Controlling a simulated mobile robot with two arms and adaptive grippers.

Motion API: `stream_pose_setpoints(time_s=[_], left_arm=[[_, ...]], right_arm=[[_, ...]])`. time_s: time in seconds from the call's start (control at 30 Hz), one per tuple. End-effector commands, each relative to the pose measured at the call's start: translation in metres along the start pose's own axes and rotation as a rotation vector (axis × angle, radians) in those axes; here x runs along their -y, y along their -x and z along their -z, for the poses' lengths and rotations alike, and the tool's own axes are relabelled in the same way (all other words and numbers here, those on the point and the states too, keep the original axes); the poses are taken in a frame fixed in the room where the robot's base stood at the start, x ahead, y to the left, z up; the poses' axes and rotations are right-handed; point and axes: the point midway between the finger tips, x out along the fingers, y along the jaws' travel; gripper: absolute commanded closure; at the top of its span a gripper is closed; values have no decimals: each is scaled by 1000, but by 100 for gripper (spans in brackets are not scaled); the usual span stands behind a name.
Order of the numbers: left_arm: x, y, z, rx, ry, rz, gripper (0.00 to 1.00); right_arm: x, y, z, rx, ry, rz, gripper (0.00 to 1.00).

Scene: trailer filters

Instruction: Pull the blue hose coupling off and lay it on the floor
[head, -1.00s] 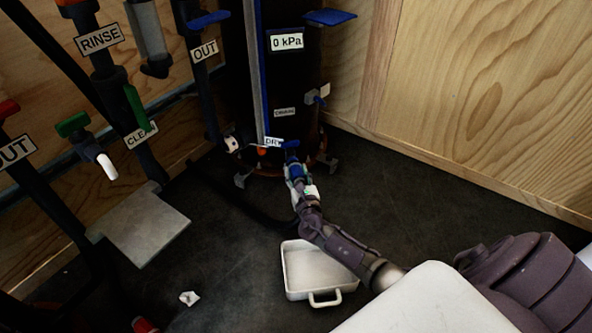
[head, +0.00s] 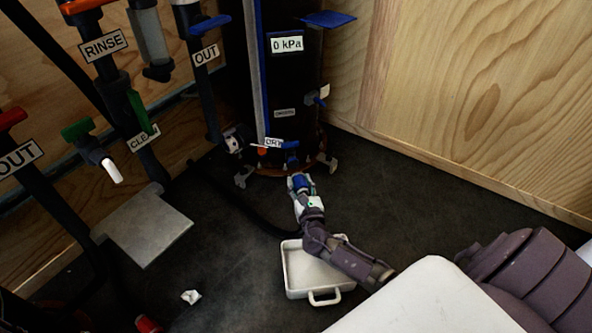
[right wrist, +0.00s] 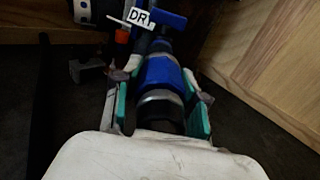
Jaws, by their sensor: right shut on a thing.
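The blue hose coupling (head: 300,183) is held by my right gripper (head: 302,186), low in front of the dark tank (head: 290,105). In the right wrist view the coupling (right wrist: 160,78), blue with a metal ring, sits between the green pads of the right gripper (right wrist: 163,100). In the head view a small gap shows between the coupling and the tank's drain outlet with its blue handle (head: 291,146). A black hose (head: 240,208) runs over the floor toward my right gripper; its end is hidden. My left gripper is not in view.
A white tray (head: 290,279) lies on the floor under my right forearm. A grey plate (head: 146,226) and labelled pipes stand at left. A crumpled white scrap (head: 191,297) lies on the floor. Dark floor (head: 400,190) is free right of the tank.

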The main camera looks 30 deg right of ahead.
Motion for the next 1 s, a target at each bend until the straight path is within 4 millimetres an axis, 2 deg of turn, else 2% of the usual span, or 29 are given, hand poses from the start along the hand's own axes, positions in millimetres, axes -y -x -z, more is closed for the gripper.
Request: stream_pose_setpoints(time_s=[0.3, 0.87, 1.0], left_arm=[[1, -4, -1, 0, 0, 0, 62], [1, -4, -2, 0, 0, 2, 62], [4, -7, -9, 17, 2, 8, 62]], right_arm=[[0, 11, -1, 0, 0, -1, 100], [0, 12, 0, 0, 0, 0, 100], [0, 12, -10, 1, 0, 0, 100]])
